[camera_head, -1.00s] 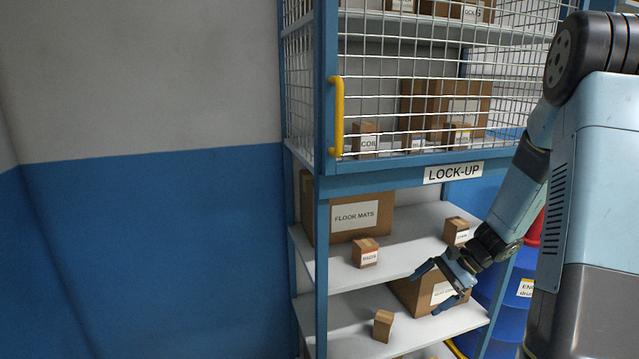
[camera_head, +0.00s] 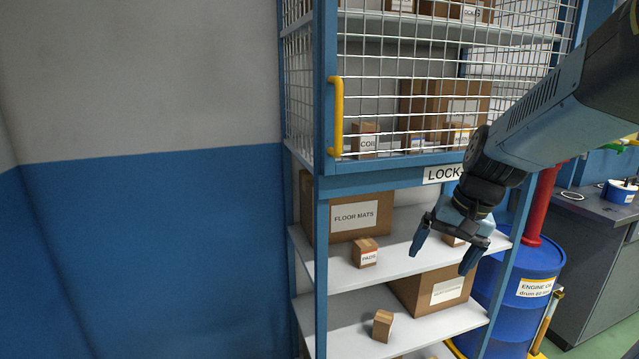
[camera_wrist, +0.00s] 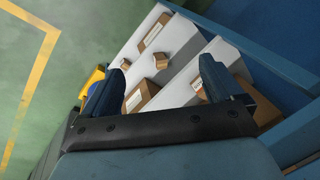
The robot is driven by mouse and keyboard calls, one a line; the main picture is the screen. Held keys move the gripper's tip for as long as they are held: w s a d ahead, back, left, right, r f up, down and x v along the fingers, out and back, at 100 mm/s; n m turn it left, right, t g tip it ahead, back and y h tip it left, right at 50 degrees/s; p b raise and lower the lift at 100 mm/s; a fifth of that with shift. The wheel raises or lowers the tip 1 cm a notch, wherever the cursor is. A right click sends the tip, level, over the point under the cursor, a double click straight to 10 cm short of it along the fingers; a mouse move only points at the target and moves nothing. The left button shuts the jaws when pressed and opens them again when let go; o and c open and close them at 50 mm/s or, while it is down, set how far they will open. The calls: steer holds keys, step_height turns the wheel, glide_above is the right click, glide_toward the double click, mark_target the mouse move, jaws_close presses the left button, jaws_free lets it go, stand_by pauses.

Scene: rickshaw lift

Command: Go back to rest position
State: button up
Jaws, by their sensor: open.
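My gripper (camera_head: 444,258) hangs in front of the shelving in the head view, its two blue fingers spread apart with nothing between them. It covers part of a small box on the middle shelf. In the wrist view my gripper (camera_wrist: 162,88) also shows open and empty, with the shelves beyond it. My arm reaches in from the upper right.
The shelf unit (camera_head: 320,240) has a mesh lock-up door with a yellow handle (camera_head: 337,115). A floor mats box (camera_head: 345,195), pads box (camera_head: 365,253), small box (camera_head: 382,325) and larger box (camera_head: 425,292) stand below. A blue oil drum (camera_head: 530,275) and workbench (camera_head: 600,215) are right.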

steer(key=s+r+n+t+h, duration=0.2)
steer(key=s+r+n+t, duration=0.1)
steer(key=s+r, duration=0.4)
steer(key=shift+s+d+r+t+h, duration=0.25)
steer(key=shift+s+t+h, duration=0.05)
steer(key=shift+s, duration=0.9)
